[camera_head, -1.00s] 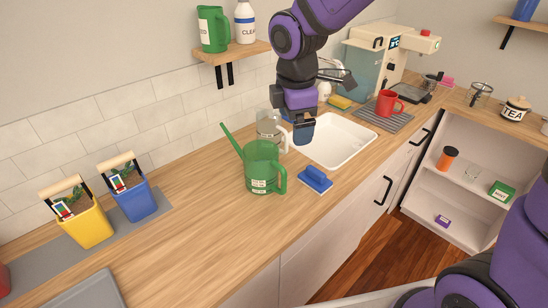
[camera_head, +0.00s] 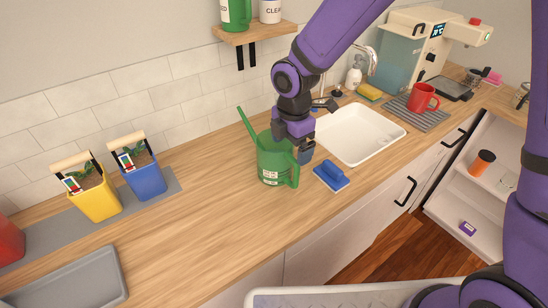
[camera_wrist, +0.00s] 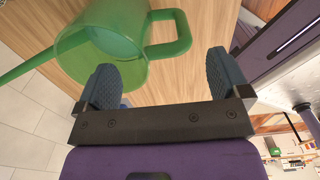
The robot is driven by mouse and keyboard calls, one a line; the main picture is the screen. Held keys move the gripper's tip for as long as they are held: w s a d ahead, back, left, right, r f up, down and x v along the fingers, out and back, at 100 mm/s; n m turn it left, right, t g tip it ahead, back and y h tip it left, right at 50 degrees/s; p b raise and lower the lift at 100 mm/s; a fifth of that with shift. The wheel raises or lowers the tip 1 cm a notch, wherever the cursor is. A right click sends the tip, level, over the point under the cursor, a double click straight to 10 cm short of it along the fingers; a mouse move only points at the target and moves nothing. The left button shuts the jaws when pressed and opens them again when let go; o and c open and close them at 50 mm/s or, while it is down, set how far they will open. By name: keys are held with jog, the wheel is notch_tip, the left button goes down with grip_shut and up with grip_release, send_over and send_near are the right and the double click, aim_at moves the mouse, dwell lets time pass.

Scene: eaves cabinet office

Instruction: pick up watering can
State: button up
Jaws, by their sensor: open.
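The green watering can (camera_head: 272,163) stands upright on the wooden counter, its spout rising to the upper left and its handle on the right. My gripper (camera_head: 306,153) is at the can's right side, just above and behind the handle. In the wrist view the can (camera_wrist: 88,45) lies at the upper left, with its looped handle (camera_wrist: 183,35) pointing toward the space ahead of the fingers. My gripper's two blue-grey pads (camera_wrist: 165,80) are apart with nothing between them. The handle is ahead of the pads, not between them.
Yellow (camera_head: 97,203) and blue (camera_head: 146,182) planters stand left on a grey mat. A grey tray (camera_head: 75,285) lies front left. Counter between planters and can is clear.

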aim_at(292, 158)
jog(key=f, duration=0.2)
jog(key=s+f, duration=0.1)
jog(key=f, duration=0.1)
jog(key=shift+d, duration=0.15)
jog(key=shift+w+f, duration=0.15)
jog(key=shift+f, duration=0.45)
jog(key=shift+r, duration=0.1)
jog(key=c, duration=1.5)
